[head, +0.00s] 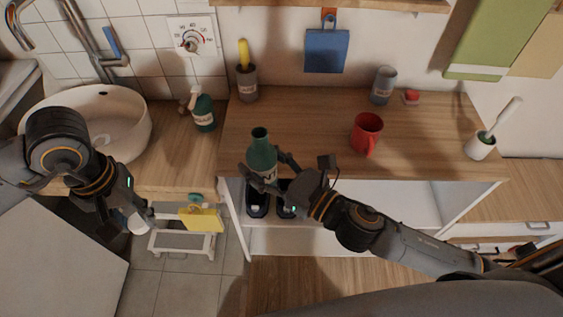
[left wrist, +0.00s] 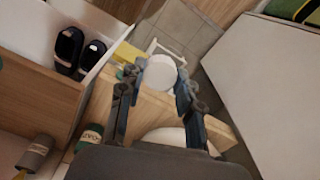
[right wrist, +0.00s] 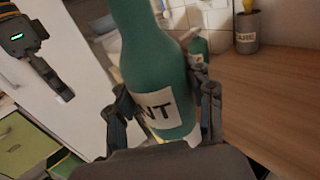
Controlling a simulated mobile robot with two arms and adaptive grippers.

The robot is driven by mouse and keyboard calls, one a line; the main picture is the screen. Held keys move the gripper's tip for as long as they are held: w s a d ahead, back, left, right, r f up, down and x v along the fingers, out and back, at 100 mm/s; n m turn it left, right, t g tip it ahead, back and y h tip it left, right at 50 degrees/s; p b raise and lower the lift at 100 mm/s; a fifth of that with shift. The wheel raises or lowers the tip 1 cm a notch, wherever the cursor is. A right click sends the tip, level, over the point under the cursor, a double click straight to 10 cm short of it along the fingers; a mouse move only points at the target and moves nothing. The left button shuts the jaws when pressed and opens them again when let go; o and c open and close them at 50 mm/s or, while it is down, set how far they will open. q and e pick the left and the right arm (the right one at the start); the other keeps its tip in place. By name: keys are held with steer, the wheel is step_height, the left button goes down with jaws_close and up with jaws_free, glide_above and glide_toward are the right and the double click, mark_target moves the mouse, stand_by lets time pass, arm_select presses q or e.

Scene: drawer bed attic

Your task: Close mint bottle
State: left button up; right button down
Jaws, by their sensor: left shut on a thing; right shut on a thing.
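The green mint bottle (head: 261,149) is upright near the front left edge of the wooden counter, its top open. Part of its white label, reading "NT", shows in the right wrist view (right wrist: 168,112). My right gripper (head: 266,180) is shut around the bottle's lower body; its fingers also show in the right wrist view (right wrist: 165,118). My left gripper (head: 140,212) is shut on a round white cap (left wrist: 161,74), left of and lower than the bottle, apart from it. The cap shows partly in the head view (head: 137,224).
A green soap bottle (head: 203,113), a grey cup (head: 247,84), a red mug (head: 367,132) and a brush holder (head: 481,146) stand on the counters. Dark slippers (head: 257,206) are on the shelf below. A yellow cloth (head: 201,219) hangs near the left arm. The counter's middle is free.

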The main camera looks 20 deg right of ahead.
stand_by(0.3)
arm_select(q)
steer(key=w+d+r+n, duration=0.2)
steer(key=w+d+r, duration=0.5)
steer(key=d, duration=0.4)
step_height(320, 180, up, 12)
steer(key=n, duration=0.2)
glide_above(254, 132)
steer(key=shift+f, duration=0.15)
steer(key=shift+f+m, duration=0.1)
steer(key=shift+m, duration=0.2)
steer(key=shift+f, duration=1.95)
steer(key=shift+f, duration=0.85)
